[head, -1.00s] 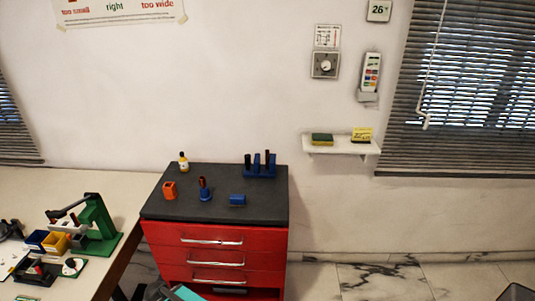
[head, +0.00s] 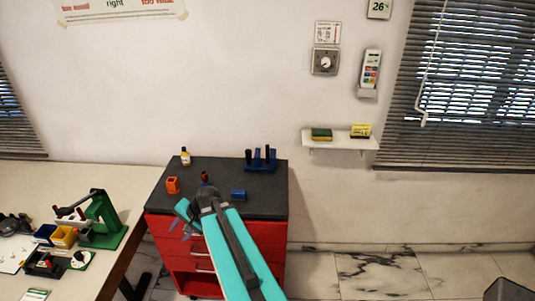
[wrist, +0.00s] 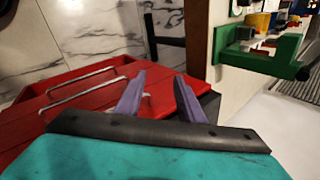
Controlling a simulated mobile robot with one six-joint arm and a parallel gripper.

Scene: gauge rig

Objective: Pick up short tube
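A small copper-brown tube (head: 205,176) stands upright on the dark top of the red cart; I cannot be sure it is the short tube. The blue holder under it, seen earlier, is now hidden behind my arm. Dark upright tubes (head: 249,157) stand in a blue rack (head: 262,168) at the back right of the top. My gripper (head: 179,230) is at the cart's front left edge, left of and nearer than the brown tube. In the wrist view my gripper (wrist: 160,76) is open and empty, over the cart's red drawer fronts; no tube shows there.
The cart top (head: 225,173) also holds an orange cup-like piece (head: 173,186), a blue block (head: 238,195) and a small bottle (head: 185,157). A table (head: 115,180) with a green press (head: 104,220) and small bins stands left. A wall shelf (head: 340,141) is at right.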

